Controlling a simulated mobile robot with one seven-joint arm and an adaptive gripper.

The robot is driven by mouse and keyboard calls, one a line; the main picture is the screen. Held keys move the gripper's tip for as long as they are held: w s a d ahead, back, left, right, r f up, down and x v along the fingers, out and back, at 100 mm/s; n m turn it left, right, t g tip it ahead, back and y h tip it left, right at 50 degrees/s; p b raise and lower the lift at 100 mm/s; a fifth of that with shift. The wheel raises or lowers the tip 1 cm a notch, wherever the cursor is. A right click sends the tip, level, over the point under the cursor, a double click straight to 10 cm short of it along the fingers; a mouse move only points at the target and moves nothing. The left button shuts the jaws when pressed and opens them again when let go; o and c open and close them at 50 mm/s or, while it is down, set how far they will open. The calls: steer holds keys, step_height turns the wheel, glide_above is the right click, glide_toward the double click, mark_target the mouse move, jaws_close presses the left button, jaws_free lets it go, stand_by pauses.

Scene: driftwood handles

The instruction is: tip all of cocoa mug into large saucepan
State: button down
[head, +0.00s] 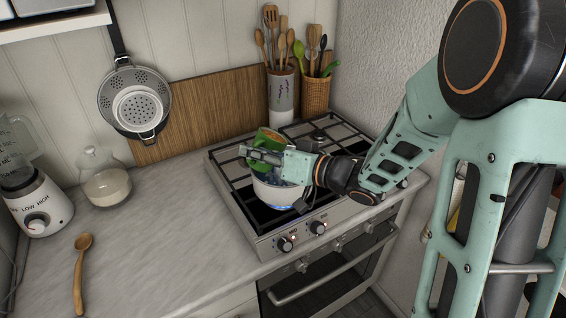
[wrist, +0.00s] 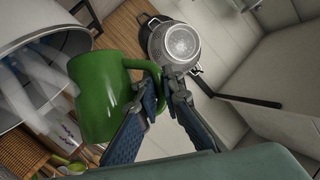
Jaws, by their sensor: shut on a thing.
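The green cocoa mug (head: 270,136) is held above the back part of the white saucepan (head: 274,193) in the head view. It looks tilted there, and some brown shows at its top. My gripper (head: 264,156) is shut on the mug's handle. In the wrist view the mug (wrist: 98,98) has its handle between the fingers of my gripper (wrist: 162,88), and the saucepan (wrist: 38,42) is beside it at upper left. The mug's inside is hidden in the wrist view. I cannot tell how much it holds.
The saucepan is on the stove (head: 234,181), with a blue glow beneath it. A utensil crock (head: 283,92) and a wooden utensil holder (head: 315,96) stand behind. A strainer (head: 137,102) hangs on the wall. A wooden spoon (head: 80,268) lies on the open counter (head: 150,250).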

mark_target(261, 143)
steer(key=shift+w+d+m+y, duration=0.15)
steer(key=shift+m+y, duration=0.15)
stand_by(1.4)
steer(key=shift+w+d+r+m+y, duration=0.15)
steer(key=shift+r+m+y, duration=0.15)
steer(key=shift+r, duration=0.15)
steer(key=shift+d+r+m+y, duration=0.15)
steer(key=shift+r+m+y, duration=0.15)
steer(key=shift+r, duration=0.1)
stand_by(1.8)
steer(key=shift+w+d+m+y+b, duration=0.2)
steer(key=shift+d+m+y+b, duration=0.1)
steer(key=shift+m+y+b, duration=0.25)
stand_by(2.0)
steer(key=shift+w+d+r+m+t, duration=0.1)
steer(key=shift+d+r+m+t, duration=0.1)
steer(key=shift+m+t, duration=0.15)
stand_by(0.8)
